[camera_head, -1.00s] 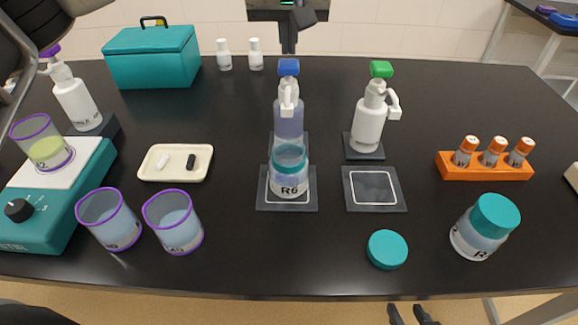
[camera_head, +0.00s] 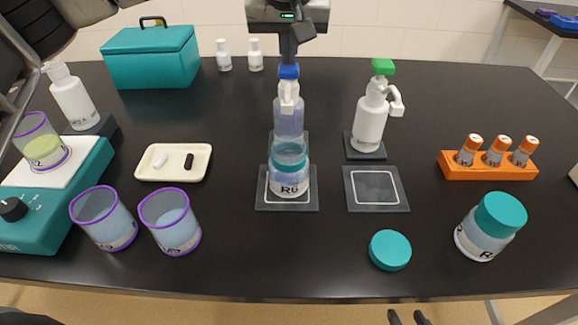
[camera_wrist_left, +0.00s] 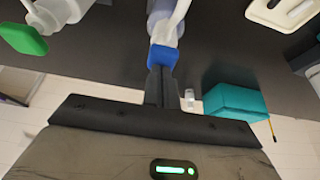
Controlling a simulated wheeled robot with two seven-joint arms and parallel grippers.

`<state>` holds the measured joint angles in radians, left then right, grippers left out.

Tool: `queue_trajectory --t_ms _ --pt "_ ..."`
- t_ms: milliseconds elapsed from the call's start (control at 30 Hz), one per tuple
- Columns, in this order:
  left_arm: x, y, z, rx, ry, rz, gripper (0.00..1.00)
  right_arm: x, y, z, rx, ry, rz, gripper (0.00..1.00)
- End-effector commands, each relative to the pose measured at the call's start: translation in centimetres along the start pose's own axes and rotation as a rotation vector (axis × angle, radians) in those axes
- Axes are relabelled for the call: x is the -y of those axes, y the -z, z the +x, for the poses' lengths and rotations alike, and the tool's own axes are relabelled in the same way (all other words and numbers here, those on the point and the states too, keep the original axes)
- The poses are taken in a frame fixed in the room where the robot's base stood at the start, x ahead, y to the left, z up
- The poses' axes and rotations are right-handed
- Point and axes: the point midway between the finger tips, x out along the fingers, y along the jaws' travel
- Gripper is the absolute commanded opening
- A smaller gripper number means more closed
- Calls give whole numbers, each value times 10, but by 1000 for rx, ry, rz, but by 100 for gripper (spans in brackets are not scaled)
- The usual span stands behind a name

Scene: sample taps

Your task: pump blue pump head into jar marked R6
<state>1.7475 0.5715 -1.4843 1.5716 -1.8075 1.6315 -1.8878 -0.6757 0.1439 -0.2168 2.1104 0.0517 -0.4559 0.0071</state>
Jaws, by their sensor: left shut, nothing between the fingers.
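The blue pump head (camera_head: 288,72) tops a clear bottle with bluish liquid (camera_head: 289,118) and a white spout (camera_head: 289,95). The jar marked R6 (camera_head: 290,180), with a teal rim, stands upright on a dark pad in front of this bottle, below the spout. My left gripper (camera_head: 289,61) is shut and empty, pointing down with its fingertips at the top of the blue head. In the left wrist view the shut fingers (camera_wrist_left: 158,84) meet the blue head (camera_wrist_left: 163,57). My right gripper (camera_head: 407,317) shows only two separated fingertips at the bottom edge.
A green-headed pump bottle (camera_head: 371,115) stands to the right, behind an empty pad (camera_head: 376,190). A teal lid (camera_head: 390,250), another teal-capped jar (camera_head: 489,228) and an orange vial rack (camera_head: 488,166) are at right. Beakers (camera_head: 170,221) and a tray (camera_head: 173,163) are at left.

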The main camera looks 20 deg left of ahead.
Motion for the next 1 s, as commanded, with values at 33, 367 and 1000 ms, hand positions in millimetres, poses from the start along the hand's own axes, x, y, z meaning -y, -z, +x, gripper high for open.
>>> queue_trajectory --t_ms 33,367,1000 --pt "0 -2 2 7 4 2 0 0 0 0 0 0 0 36" --pt "0 5 -14 8 4 3 0 1 12 -8 0 0 0 36" --pt "0 9 -23 3 2 1 0 2 17 -11 -1 0 0 36"
